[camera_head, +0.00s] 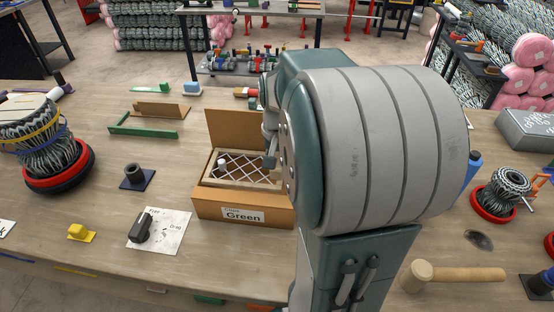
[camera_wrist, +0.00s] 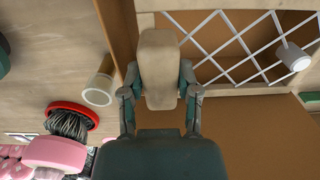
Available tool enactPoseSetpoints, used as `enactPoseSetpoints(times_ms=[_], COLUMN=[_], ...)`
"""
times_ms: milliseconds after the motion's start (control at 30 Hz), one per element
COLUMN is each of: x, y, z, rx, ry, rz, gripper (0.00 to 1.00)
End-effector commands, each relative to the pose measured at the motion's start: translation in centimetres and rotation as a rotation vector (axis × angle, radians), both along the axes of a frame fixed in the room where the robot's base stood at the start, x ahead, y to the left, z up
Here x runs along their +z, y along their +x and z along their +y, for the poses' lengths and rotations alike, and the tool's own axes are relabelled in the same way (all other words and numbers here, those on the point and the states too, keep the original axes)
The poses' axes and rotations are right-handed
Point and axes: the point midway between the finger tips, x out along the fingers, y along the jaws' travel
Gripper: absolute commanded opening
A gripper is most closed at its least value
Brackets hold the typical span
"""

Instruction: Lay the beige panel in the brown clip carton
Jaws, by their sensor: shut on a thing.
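The brown carton (camera_head: 275,212) stands open on the bench with its lid up at the back and a label reading "Green" on its front. The beige panel (camera_head: 213,182) is a pale frame with a white wire lattice and a white knob. It shows within the carton's outline; I cannot tell if it rests on the bottom. The panel also shows in the wrist view (camera_wrist: 220,89). My gripper (camera_wrist: 160,92) is shut on a beige block at the panel's end.
A mallet (camera_head: 450,276) lies to the right. Wire coils in red rings stand at both sides.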

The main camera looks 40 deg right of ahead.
Motion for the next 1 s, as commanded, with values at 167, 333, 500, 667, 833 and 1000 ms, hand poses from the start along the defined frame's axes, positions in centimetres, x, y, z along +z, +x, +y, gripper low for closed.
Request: enactPoseSetpoints(times_ms=[167,333,500,667,833,1000], x=[-1.8,-3.5,-5.3,-6.5,-7.1,-7.2], y=[0.0,0.0,0.0,0.0,0.0,0.0], z=[0.0,0.0,0.0,0.0,0.0,0.0], rx=[0.0,0.0,0.0,0.0,0.0,0.0], ry=[0.002,0.001,0.002,0.001,-0.001,-0.001], rz=[0.001,0.002,0.001,0.001,-0.001,-0.001], gripper=[0.0,0.0,0.0,0.0,0.0,0.0])
